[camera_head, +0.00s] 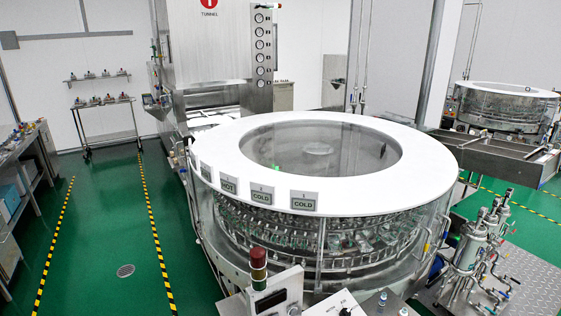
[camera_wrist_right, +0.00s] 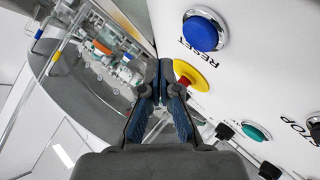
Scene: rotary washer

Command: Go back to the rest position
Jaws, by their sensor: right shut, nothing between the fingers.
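My right gripper (camera_wrist_right: 160,72) shows in the right wrist view with its two dark fingers together and nothing between them. Its tips appear in front of the edge of a white control panel (camera_wrist_right: 235,75), beside a yellow-and-red button (camera_wrist_right: 188,74); I cannot tell whether they touch it. A blue RESET button (camera_wrist_right: 201,33) is above right of the tips, and a green button (camera_wrist_right: 256,131) is at lower right. Neither gripper shows in the head view, and my left gripper is in no view.
The round washer with a white top ring (camera_head: 425,160) fills the middle of the head view. A red beacon (camera_head: 258,263) stands on the panel in front. Metal pump cylinders (camera_head: 475,240) are at right. Green floor (camera_head: 105,230) is open at left, beside a steel bench (camera_head: 28,150).

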